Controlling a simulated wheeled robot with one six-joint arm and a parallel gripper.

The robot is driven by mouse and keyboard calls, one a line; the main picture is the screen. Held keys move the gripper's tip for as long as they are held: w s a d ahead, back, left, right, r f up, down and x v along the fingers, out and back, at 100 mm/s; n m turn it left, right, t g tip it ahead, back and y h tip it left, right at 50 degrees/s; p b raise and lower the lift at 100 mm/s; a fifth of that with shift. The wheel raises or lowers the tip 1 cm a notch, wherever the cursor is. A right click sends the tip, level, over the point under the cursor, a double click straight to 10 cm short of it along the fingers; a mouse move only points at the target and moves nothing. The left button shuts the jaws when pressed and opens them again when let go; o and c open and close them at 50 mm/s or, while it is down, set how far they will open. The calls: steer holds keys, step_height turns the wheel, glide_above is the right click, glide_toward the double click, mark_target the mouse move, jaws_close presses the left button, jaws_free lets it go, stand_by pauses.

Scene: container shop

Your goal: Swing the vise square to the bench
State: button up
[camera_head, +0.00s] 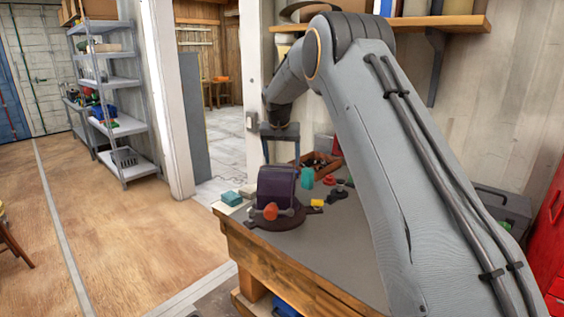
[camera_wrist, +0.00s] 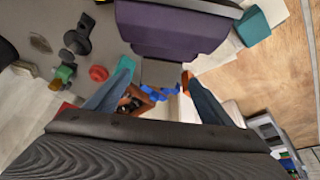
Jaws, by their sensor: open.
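The vise (camera_head: 276,186) is a dark purple block on a dark round base (camera_head: 284,220) near the left end of the bench. A bar with an orange-red knob (camera_head: 270,211) crosses its front. Its angle to the bench edge is hard to judge. The purple body also fills the top middle of the wrist view (camera_wrist: 172,28). My gripper (camera_head: 281,158) is open above and just behind the vise, fingers pointing down. In the wrist view my gripper's fingers (camera_wrist: 156,74) are spread with the vise beyond the tips; I cannot see contact.
A wall shelf (camera_head: 440,24) is above. A metal rack (camera_head: 112,95) is left; the floor between is clear.

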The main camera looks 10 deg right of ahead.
steer(key=shift+p+x, duration=0.55)
steer(key=shift+x, duration=1.35)
steer(key=shift+c, duration=0.4)
